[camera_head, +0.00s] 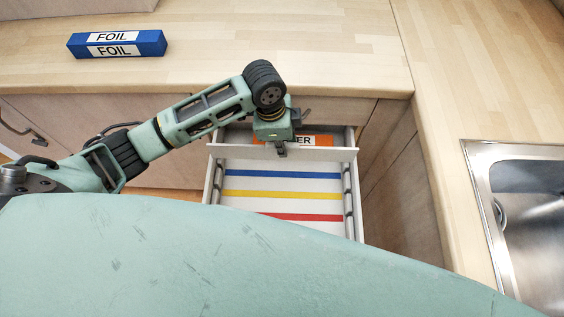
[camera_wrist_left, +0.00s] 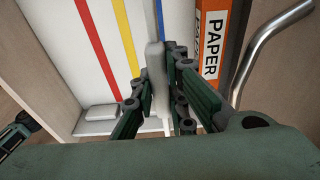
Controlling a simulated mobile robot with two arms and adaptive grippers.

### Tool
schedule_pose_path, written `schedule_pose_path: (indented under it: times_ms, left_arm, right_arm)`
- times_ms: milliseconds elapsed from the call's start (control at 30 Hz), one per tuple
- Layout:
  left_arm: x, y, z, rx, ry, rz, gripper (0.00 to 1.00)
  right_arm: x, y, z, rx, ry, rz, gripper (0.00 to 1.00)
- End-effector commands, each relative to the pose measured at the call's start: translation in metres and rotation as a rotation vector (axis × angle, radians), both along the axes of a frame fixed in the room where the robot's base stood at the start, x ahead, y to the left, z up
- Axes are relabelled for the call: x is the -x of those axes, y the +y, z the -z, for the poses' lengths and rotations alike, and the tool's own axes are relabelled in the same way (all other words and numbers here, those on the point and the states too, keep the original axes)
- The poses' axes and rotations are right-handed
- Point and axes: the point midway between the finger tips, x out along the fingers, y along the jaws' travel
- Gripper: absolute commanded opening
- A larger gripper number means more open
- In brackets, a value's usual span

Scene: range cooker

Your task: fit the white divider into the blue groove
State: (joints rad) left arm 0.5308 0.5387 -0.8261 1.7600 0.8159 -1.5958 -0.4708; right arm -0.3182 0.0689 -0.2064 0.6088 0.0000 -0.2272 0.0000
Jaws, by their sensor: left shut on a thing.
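The white divider (camera_head: 235,151) spans the open drawer crosswise, beyond the blue groove (camera_head: 285,174) in the head view. My left gripper (camera_head: 280,150) is shut on its upper edge near the middle. In the left wrist view the divider (camera_wrist_left: 155,75) stands edge-on between the gripper fingers (camera_wrist_left: 160,98), and the blue groove (camera_wrist_left: 159,18) shows right beside it, roughly parallel. The divider's lower edge is hidden, so I cannot tell whether it touches the groove. My right gripper is not in view.
Yellow (camera_head: 284,195) and red (camera_head: 298,217) stripes cross the drawer floor nearer me. An orange PAPER box (camera_wrist_left: 212,45) lies beyond the divider, close to the gripper. The drawer's side walls (camera_head: 356,200) bound the space. A blue FOIL box (camera_head: 117,44) and a sink (camera_head: 530,210) are farther off.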

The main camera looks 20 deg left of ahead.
Motion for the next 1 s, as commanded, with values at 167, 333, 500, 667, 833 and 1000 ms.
schedule_pose_path:
  times_ms: [167,333,500,667,833,1000]
  left_arm:
    - [0.001,-0.001,0.042,0.001,0.003,0.0,0.0]
    - [-0.001,-0.001,0.058,0.001,-0.001,0.0,0.0]
    - [0.001,-0.001,0.08,0.001,0.003,0.0,0.0]
    - [0.0,-0.001,0.1,0.001,-0.001,0.0,0.0]
    - [-0.001,0.0,0.103,0.0,-0.002,0.001,0.0]
    - [0.0,0.0,0.104,0.001,-0.001,0.001,0.0]
  right_arm:
    - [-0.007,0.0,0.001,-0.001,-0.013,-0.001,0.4]
    - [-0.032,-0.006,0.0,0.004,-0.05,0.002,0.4]
    - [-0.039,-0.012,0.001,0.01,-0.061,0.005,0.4]
    - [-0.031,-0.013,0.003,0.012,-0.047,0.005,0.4]
    - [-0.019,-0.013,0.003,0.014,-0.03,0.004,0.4]
    - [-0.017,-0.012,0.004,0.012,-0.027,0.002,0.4]
